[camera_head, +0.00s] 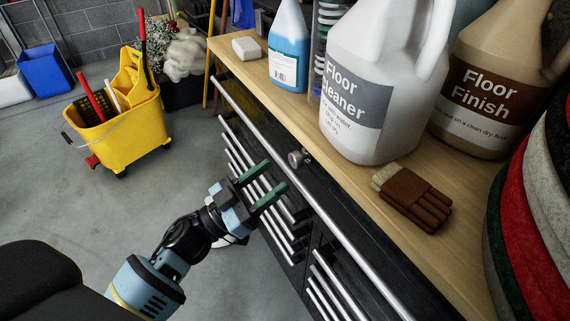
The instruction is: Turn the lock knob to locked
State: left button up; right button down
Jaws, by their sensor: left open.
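The lock knob (298,159) is a small round metal knob on the dark upper front of the cabinet, close under the wooden top's edge and by the long metal rail. Whether it is turned to locked is too small to tell. My left gripper (276,175) comes in from the lower left with two green fingers spread apart and nothing between them. Its fingertips point toward the cabinet front, a little left of and below the knob, and look apart from it. My right gripper is not in view.
A long metal rail (325,218) and several drawer handles line the cabinet front. A yellow mop bucket (120,125) stands on open floor.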

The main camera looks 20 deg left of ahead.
aim_at(292, 162)
pick_arm(q)
jog(key=shift+x, duration=2.25)
jog(key=shift+a, duration=0.1)
jog(key=c, duration=0.9)
